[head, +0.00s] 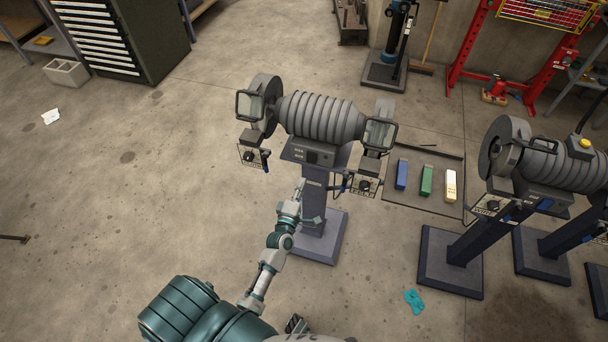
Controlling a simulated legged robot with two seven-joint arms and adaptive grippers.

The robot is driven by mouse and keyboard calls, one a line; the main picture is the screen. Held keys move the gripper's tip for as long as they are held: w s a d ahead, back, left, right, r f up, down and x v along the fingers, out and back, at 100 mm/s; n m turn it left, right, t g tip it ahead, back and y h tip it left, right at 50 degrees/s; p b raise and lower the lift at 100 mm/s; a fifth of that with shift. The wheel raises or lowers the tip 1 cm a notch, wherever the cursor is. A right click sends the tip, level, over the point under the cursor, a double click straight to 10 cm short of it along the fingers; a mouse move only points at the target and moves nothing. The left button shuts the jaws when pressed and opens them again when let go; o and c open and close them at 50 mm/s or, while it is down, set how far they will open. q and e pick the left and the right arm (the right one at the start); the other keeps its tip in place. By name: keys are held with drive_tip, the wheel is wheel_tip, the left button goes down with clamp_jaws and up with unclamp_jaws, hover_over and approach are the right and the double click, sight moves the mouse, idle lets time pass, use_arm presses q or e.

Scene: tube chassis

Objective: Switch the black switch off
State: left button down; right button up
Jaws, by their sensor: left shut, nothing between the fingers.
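A grey double-ended grinder (320,118) stands on a dark pedestal (320,245) in the middle of the head view. On the front of its base is a small dark switch box (312,157); whether its switch is on or off is too small to tell. Small panels with black knobs hang below the left side (253,157) and the right side (364,185). My left gripper (301,188) is shut and empty, just below the switch box and in front of the pedestal. I cannot tell whether it touches anything.
A second grinder (555,158) stands on the right. A dark tray (427,205) with blue, green and cream blocks lies between them. A teal cloth (414,301) lies on the floor. A dark tool cabinet (135,40) stands at the back left. The floor at left is mostly clear.

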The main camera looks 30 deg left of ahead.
use_arm(q)
drive_tip(key=s, duration=0.2)
drive_tip(key=shift+s+d+r, duration=0.25)
drive_tip(key=shift+s, duration=0.1)
drive_tip(key=s+d+f+m+g+h, duration=0.2)
drive_tip(key=s+d+f+m+g, duration=0.15)
drive_tip(key=f, duration=0.55)
drive_tip(key=s+d+f+m+g+h, duration=0.25)
drive_tip(key=f+m, duration=0.25)
drive_tip(key=f, duration=0.4)
drive_tip(key=s+d+f+m+g+h, duration=0.15)
drive_tip(key=s+d+f+m, duration=0.25)
drive_tip(key=f, duration=0.6)
drive_tip(key=s+f+m+g, duration=0.3)
drive_tip(key=s+f, duration=0.3)
drive_tip(key=s, duration=0.3)
drive_tip(key=s+f+m+g+y, duration=0.1)
drive_tip(key=s+f+m+g, duration=0.2)
drive_tip(key=s, duration=0.6)
drive_tip(key=s+f+m+g, duration=0.4)
drive_tip(key=s+f, duration=0.4)
drive_tip(key=s, duration=0.1)
drive_tip(key=shift+s+a+f, duration=0.25)
drive_tip(key=shift+s+f, duration=0.1)
